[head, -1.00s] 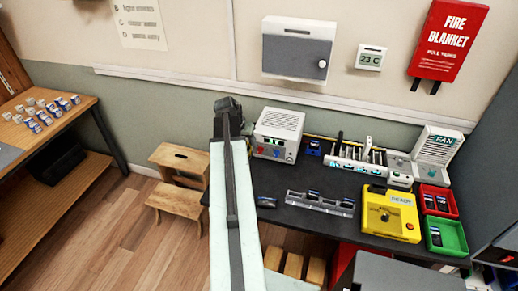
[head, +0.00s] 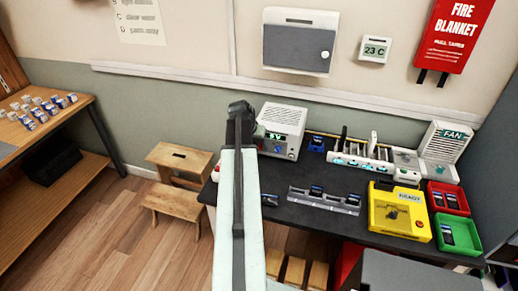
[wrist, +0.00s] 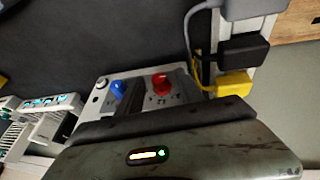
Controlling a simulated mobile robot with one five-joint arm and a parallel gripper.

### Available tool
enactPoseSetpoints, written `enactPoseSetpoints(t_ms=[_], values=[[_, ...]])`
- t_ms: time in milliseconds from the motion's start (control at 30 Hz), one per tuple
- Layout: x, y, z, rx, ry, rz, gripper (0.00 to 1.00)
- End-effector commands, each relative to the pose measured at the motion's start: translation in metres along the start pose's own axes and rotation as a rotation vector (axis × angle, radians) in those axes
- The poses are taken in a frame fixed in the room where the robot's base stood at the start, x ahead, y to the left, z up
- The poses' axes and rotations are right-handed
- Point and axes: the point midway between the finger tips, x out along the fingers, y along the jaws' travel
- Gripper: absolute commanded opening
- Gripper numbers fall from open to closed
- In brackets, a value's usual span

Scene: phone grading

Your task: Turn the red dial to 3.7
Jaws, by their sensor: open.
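The red dial (wrist: 161,82) is on the front panel of a pale box (wrist: 101,97), with a blue dial (wrist: 118,88) to its left. Marks sit around the red dial, but its setting is too small to read. In the head view the white box (head: 286,116) stands at the back left of the dark bench, with a lit green display. My arm covers its left edge. My gripper (wrist: 160,97) is open in front of the panel, its dark jaws near the dials. Whether a jaw touches the red dial cannot be told.
Yellow (wrist: 233,84) and black (wrist: 244,48) blocks with a cable lie right of the dials in the wrist view. A grey rack (head: 323,200), yellow box (head: 382,228), red tray (head: 462,208) and green tray (head: 470,248) stand farther right on the bench.

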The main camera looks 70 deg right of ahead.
Motion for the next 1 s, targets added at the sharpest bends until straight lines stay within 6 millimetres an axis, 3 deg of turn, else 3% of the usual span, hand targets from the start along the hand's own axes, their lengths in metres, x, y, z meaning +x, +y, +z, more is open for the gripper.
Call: enactPoseSetpoints(t_ms=[67,233,633,1000], values=[[-0.001,0.0,0.0,0.0,0.0,0.0,0.44],[-0.001,0.0,0.0,0.0,0.0,0.0,0.0],[-0.001,0.004,-0.001,0.022,-0.004,-0.047,0.0],[0.002,0.01,0.001,0.124,-0.024,-0.294,0.0]])
